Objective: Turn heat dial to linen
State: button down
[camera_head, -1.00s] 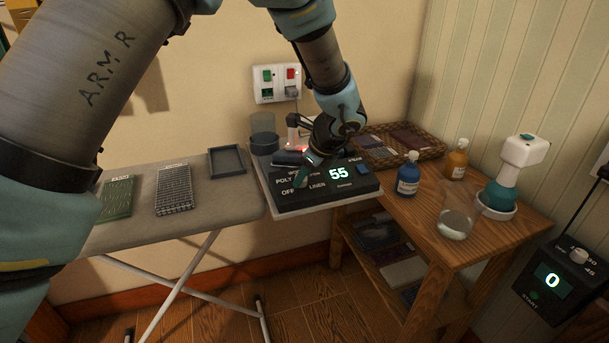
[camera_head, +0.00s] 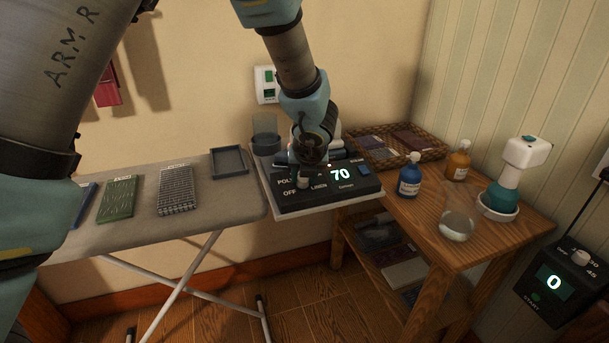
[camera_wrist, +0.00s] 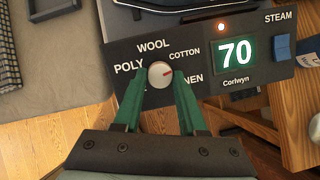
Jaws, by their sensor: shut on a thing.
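The black heat control panel (camera_head: 328,196) is on the board's end. Its green display (camera_wrist: 235,53) reads 70, and a red light glows above it. The white heat dial (camera_wrist: 160,74) sits left of the display in the wrist view. My gripper (camera_wrist: 158,80) is shut on the dial, with a green finger on each side. The dial's red mark points right, roughly between COTTON and LINEN. WOOL and POLY are legible at the upper left. A finger covers the start of LINEN, and OFF is hidden in the wrist view but shows in the head view.
A blue steam switch (camera_wrist: 282,47) is right of the display. A grey tray (camera_head: 228,162) and cloth samples lie on the ironing board. The wooden table at right holds a blue bottle (camera_head: 409,176), an amber bottle (camera_head: 459,160), a glass beaker and a wicker tray (camera_head: 390,156).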

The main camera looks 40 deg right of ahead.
jog(key=m, duration=0.2)
jog(key=m+g+p, duration=0.1)
jog(key=m, duration=0.1)
jog(key=shift+w+a+r+m+h, duration=0.1)
jog(key=shift+a+m+h, duration=0.05)
jog(key=shift+m+h, duration=0.2)
jog(key=shift+w+m+g+h+p, duration=0.15)
jog(key=shift+m+g+p, duration=0.15)
jog(key=shift+m+p, duration=0.45)
jog(key=shift+s+m+g+h+p, duration=0.1)
jog(key=shift+m+g+p, duration=0.2)
jog(key=shift+m, duration=0.8)
jog(key=shift+c, duration=2.4)
grip_release()
jog(key=p+v, duration=0.5)
jog(key=v, duration=0.5)
jog(key=shift+a+r, duration=0.15)
jog(key=shift+r, duration=0.15)
